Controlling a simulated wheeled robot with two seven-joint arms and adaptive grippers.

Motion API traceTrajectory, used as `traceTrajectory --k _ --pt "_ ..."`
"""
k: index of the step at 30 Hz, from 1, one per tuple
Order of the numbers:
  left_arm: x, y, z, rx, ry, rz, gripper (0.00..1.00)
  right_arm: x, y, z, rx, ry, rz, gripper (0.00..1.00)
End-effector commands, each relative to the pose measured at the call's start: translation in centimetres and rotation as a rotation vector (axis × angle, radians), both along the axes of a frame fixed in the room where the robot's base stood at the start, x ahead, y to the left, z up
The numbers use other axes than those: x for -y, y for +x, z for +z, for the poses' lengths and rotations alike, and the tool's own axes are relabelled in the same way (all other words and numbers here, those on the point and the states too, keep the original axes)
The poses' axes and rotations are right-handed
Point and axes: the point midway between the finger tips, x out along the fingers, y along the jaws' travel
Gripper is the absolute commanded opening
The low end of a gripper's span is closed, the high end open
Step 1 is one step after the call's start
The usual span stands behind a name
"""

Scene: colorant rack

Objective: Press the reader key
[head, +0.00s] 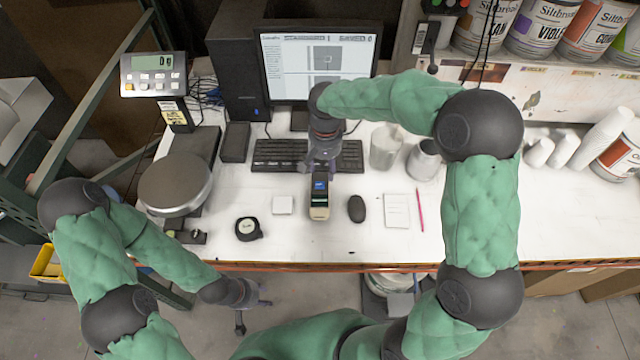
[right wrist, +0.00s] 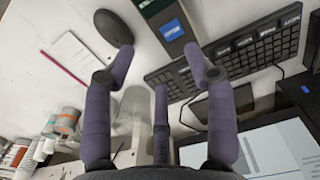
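The reader (head: 320,197) is a small dark and beige handheld device with a blue screen patch. It lies on the white table in front of the keyboard. My right gripper (head: 321,168) is over its far end in the head view. In the right wrist view the reader (right wrist: 160,14) shows at the top, beyond the spread fingertips (right wrist: 160,54). The right gripper is open and empty, with no contact visible. I cannot make out the key. My left gripper (head: 254,306) hangs below the table's front edge, its fingers spread and empty.
A black keyboard (head: 270,154) and a monitor (head: 318,65) stand behind the reader. A black mouse (head: 356,208) lies to its right, a white square block (head: 283,205) to its left. A scale (head: 174,186) stands at the left. Glass jars (head: 385,147) stand right of the keyboard.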

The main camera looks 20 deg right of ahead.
Motion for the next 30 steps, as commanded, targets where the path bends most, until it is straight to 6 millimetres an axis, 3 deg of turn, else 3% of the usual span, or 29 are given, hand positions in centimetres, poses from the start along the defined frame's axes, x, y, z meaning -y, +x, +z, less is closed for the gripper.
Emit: traceTrajectory --k 1,4,5,30 --pt "0.0 0.0 0.0 0.0 0.0 0.0 0.4 0.0 0.0 0.0 0.0 0.0 0.0 0.29" --pt "0.0 0.0 0.0 0.0 0.0 0.0 0.4 0.0 0.0 0.0 0.0 0.0 0.0 0.01" --pt "0.0 0.0 0.0 0.0 0.0 0.0 0.4 0.0 0.0 0.0 0.0 0.0 0.0 0.0" --pt "0.0 0.0 0.0 0.0 0.0 0.0 0.4 0.0 0.0 0.0 0.0 0.0 0.0 0.0"
